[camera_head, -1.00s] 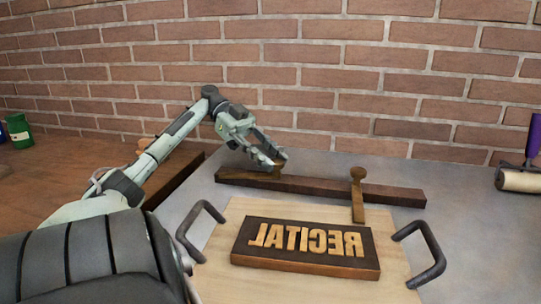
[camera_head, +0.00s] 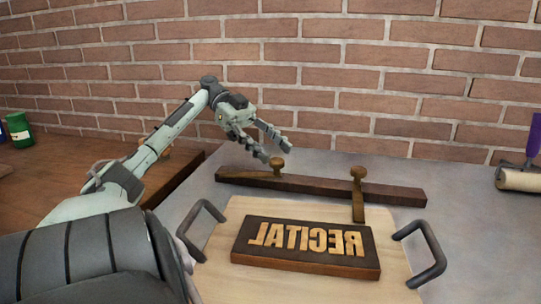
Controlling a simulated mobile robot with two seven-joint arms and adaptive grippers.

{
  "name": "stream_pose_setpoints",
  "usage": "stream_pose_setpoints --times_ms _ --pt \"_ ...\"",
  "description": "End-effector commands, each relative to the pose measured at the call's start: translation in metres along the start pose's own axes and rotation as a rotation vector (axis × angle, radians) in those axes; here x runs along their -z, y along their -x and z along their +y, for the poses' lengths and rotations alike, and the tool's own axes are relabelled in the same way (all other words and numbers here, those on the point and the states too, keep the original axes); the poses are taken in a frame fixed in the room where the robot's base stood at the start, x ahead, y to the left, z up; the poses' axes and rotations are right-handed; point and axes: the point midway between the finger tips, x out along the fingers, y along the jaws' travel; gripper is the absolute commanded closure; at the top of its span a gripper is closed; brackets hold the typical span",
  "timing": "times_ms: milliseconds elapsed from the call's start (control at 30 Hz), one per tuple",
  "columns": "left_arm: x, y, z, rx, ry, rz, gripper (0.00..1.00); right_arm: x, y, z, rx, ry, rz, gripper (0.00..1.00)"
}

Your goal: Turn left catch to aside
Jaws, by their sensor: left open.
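The left catch (camera_head: 277,166) is a small wooden turn-piece with a round knob, on the dark wooden bar (camera_head: 315,187). Its arm lies along the bar, pointing left. The right catch (camera_head: 358,191) has the same kind of knob, and its arm points toward the front, to the printing block. My left gripper (camera_head: 276,150) is open and empty, its fingers spread just above and behind the left catch's knob. Whether a fingertip touches the knob I cannot tell. My right gripper is out of view.
A block with raised mirrored letters (camera_head: 305,265) lies on a pale board (camera_head: 235,212) with two dark handles (camera_head: 200,228). A brick wall stands behind.

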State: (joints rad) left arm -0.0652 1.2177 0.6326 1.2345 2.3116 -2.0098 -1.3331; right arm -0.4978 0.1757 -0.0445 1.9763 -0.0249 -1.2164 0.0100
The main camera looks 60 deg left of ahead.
Motion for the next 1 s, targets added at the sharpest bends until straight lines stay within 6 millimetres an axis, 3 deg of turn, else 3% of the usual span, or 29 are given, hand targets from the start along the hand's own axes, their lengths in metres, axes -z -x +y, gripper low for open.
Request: stream_pose_setpoints --times_ms 333,500,767,867,1000 --pt "0.06 0.025 0.0 0.001 -0.002 -0.003 0.52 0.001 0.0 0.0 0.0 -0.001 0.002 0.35" --pt "0.071 0.029 0.0 0.0 -0.001 -0.001 0.52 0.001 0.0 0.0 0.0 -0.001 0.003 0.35" --pt "0.073 0.03 0.0 0.0 0.0 0.0 0.52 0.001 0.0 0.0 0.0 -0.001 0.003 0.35" --pt "0.075 0.028 0.0 -0.004 -0.01 -0.013 0.64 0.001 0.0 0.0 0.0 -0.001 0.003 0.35" --pt "0.093 0.009 -0.001 -0.04 -0.122 -0.172 0.81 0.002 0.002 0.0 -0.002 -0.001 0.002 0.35"
